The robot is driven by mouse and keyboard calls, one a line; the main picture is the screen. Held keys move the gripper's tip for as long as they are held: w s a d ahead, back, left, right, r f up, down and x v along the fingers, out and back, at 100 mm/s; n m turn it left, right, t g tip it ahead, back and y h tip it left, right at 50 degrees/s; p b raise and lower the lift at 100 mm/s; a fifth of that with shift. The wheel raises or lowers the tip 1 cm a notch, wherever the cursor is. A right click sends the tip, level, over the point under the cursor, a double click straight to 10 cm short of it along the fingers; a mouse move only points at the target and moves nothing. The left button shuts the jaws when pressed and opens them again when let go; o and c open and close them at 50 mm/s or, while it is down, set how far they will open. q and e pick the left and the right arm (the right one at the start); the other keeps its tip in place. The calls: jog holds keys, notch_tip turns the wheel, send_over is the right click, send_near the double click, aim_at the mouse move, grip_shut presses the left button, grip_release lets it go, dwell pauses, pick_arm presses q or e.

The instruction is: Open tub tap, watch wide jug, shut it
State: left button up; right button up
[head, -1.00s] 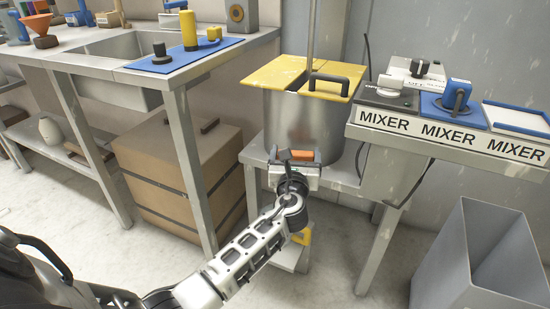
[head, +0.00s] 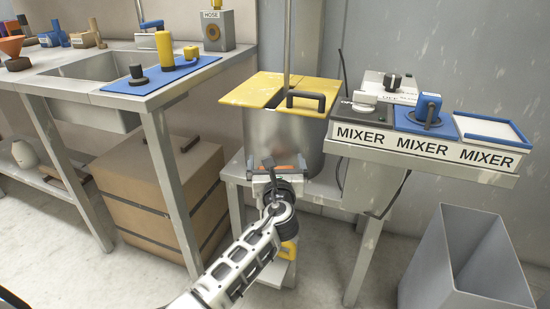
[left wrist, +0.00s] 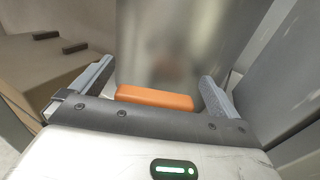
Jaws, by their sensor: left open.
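The steel tub (head: 262,130) with a yellow two-part lid (head: 262,88) stands on a grey stand. An orange bar (head: 290,169), which looks like the tub tap's handle, is low on its front. The bar also shows in the left wrist view (left wrist: 155,98). My left gripper (head: 280,166) is open in front of the tub, its fingers to either side of the orange bar with gaps. The spout is hidden. A yellow thing (head: 289,250) shows low behind my left wrist; I cannot tell whether it is the wide jug. My right gripper is out of view.
A shelf with MIXER labels (head: 420,147) and switches is right of the tub. A grey open bin (head: 445,260) stands on the floor at right. A cardboard box (head: 150,190) is under the sink bench (head: 100,98) at left. A black cable hangs beside the tub.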

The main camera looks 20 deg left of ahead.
pick_arm(q)
jog(key=s+d+r+p, duration=0.2)
jog(key=s+r+p, duration=0.1)
jog(key=s+r, duration=0.2)
jog(key=s+d+r+p, duration=0.3)
jog(key=s+r+p, duration=0.1)
jog(key=s, duration=0.4)
jog(key=shift+d+r, duration=0.25)
jog(key=shift+r, duration=0.55)
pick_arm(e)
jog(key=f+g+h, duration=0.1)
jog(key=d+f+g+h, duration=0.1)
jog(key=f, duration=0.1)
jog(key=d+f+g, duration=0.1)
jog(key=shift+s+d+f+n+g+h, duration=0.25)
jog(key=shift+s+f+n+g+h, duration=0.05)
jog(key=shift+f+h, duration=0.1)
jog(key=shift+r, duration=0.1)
